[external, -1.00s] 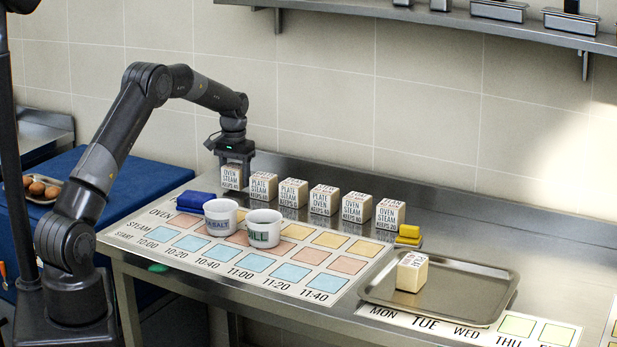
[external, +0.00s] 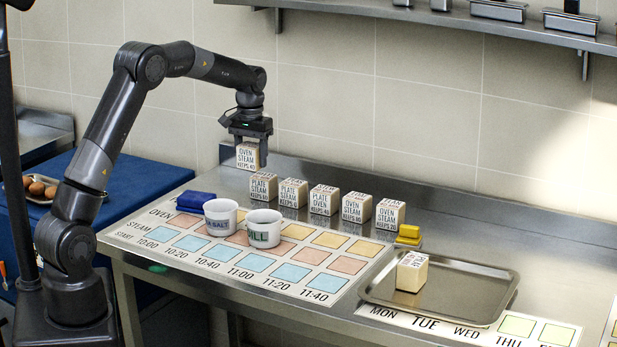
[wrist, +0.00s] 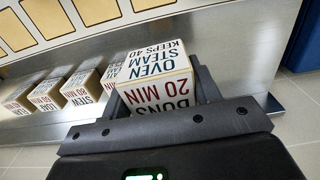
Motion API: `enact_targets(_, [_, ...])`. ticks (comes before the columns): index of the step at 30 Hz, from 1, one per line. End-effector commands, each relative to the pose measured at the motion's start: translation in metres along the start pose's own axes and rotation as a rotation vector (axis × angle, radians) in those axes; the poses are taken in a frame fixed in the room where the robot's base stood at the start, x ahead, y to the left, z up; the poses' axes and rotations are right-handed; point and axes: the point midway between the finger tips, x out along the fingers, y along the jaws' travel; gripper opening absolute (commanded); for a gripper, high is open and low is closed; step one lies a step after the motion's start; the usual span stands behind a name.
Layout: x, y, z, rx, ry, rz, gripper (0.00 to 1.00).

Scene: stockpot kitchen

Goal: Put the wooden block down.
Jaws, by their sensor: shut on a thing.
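My gripper (external: 248,146) is shut on a wooden block (external: 247,157) printed "OVEN STEAM KEEPS 40". It holds the block in the air above the back left of the steel counter, behind and above the left end of the block row. In the wrist view the held block (wrist: 152,65) sits between my fingers, with "20 MIN" on its near face and the word above it partly hidden.
Several similar blocks (external: 324,200) stand in a row along the counter's back. A steel tray (external: 470,287) at right holds one block (external: 411,272).

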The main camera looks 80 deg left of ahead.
Motion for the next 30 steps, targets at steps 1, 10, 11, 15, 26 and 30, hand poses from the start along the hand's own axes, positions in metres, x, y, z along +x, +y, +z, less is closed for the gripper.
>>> enact_targets(1, [-0.001, 0.002, 0.001, 0.002, 0.0, 0.0, 0.3])
enact_targets(10, [0.008, 0.071, 0.028, 0.187, 0.0, 0.001, 0.3])
enact_targets(11, [0.01, 0.084, 0.034, 0.223, 0.0, 0.001, 0.3])
enact_targets(15, [0.02, 0.143, 0.068, 0.404, -0.001, 0.0, 0.3])
enact_targets(26, [0.043, 0.267, 0.178, 0.86, 0.0, 0.0, 0.3])
enact_targets(30, [0.051, 0.295, 0.216, 0.997, 0.0, 0.0, 0.3])
